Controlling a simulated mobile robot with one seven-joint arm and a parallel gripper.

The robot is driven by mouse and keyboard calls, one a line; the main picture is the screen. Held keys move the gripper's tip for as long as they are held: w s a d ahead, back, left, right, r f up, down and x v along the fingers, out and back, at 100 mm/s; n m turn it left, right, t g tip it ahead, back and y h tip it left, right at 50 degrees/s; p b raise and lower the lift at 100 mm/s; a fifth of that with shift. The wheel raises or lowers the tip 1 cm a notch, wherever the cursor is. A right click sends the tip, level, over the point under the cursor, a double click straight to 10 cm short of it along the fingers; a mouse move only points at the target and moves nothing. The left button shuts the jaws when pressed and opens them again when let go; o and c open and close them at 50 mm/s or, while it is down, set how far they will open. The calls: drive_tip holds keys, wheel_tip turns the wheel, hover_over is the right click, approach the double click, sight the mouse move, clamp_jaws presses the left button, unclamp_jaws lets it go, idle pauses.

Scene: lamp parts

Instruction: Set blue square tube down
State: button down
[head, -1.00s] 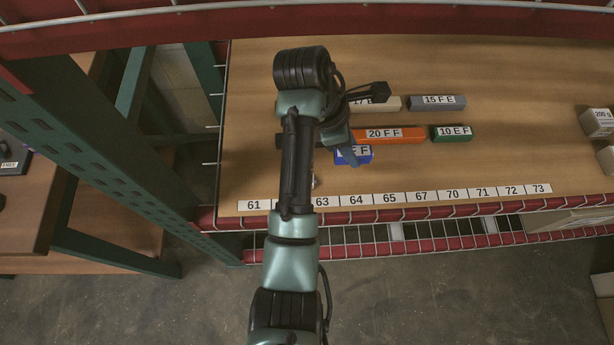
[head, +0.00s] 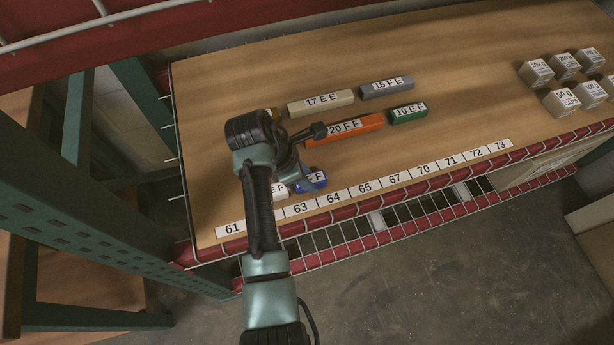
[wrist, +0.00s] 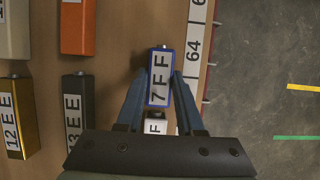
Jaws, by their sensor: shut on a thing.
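The blue square tube (head: 313,181), with a white label reading 7 F F, is between the fingers of my gripper (wrist: 159,76). In the wrist view the tube (wrist: 160,99) points away from my palm, with a finger on each long side. My gripper is shut on it. In the head view my arm hides most of the gripper. The tube lies beside the white number strip (head: 365,188), near 63 and 64. I cannot tell whether its underside touches the wooden shelf top (head: 450,110).
A pale labelled tube (wrist: 154,124) sits close to the blue tube, partly hidden by my gripper. Orange (head: 372,122), beige (head: 325,105), grey (head: 372,91) and green (head: 394,117) tubes lie behind. Gold (wrist: 16,130) and dark (wrist: 76,94) tubes are left in the wrist view. Small boxes (head: 558,103) stand right.

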drive_tip(key=c, duration=0.5)
unclamp_jaws()
drive_tip(key=shift+f, duration=0.15)
drive_tip(key=shift+c, duration=0.2)
drive_tip(key=p+v, duration=0.2)
drive_tip(key=v, duration=1)
